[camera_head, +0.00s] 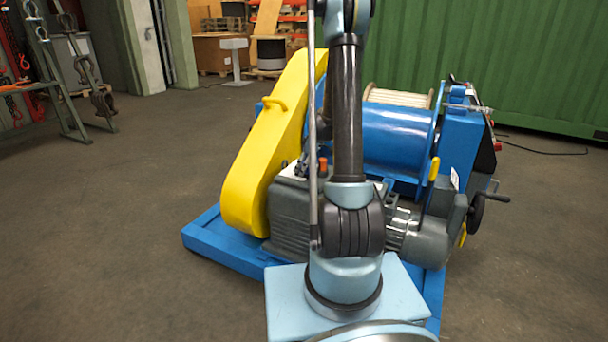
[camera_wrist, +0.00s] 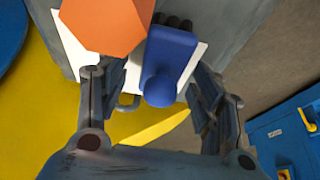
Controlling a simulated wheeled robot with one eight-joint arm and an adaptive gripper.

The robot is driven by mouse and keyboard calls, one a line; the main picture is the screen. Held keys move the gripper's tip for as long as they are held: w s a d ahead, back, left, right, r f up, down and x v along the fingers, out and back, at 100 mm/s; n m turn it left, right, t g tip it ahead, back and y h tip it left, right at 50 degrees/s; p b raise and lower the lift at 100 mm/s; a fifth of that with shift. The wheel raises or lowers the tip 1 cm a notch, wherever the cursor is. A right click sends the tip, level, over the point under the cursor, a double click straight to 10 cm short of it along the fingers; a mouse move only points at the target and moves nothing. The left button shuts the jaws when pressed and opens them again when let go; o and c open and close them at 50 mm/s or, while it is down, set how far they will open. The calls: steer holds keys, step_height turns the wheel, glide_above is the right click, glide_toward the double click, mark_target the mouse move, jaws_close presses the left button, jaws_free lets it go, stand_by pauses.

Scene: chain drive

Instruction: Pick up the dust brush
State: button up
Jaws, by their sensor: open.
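What looks like the dust brush, a blue block with a rounded knob (camera_wrist: 166,65) and dark bristle-like tips at its far end, lies over a white sheet (camera_wrist: 72,48) in the wrist view. My gripper (camera_wrist: 157,75) is open, with one finger to the left of the blue handle and one to the right. Whether the fingers touch it I cannot tell. In the head view my arm hides the gripper, and I cannot make out the brush.
An orange six-sided object (camera_wrist: 105,24) is close by the left finger. The yellow guard (camera_head: 262,150), blue drum (camera_head: 392,135) and grey gear housing (camera_head: 290,215) stand on a blue base (camera_head: 222,245). A crank handle (camera_head: 490,198) sticks out right.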

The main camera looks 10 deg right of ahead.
steer(key=c, duration=1.2)
step_height(320, 180, up, 10)
steer(key=shift+r, duration=0.1)
steer(key=shift+o, duration=1)
steer(key=shift+c, duration=0.2)
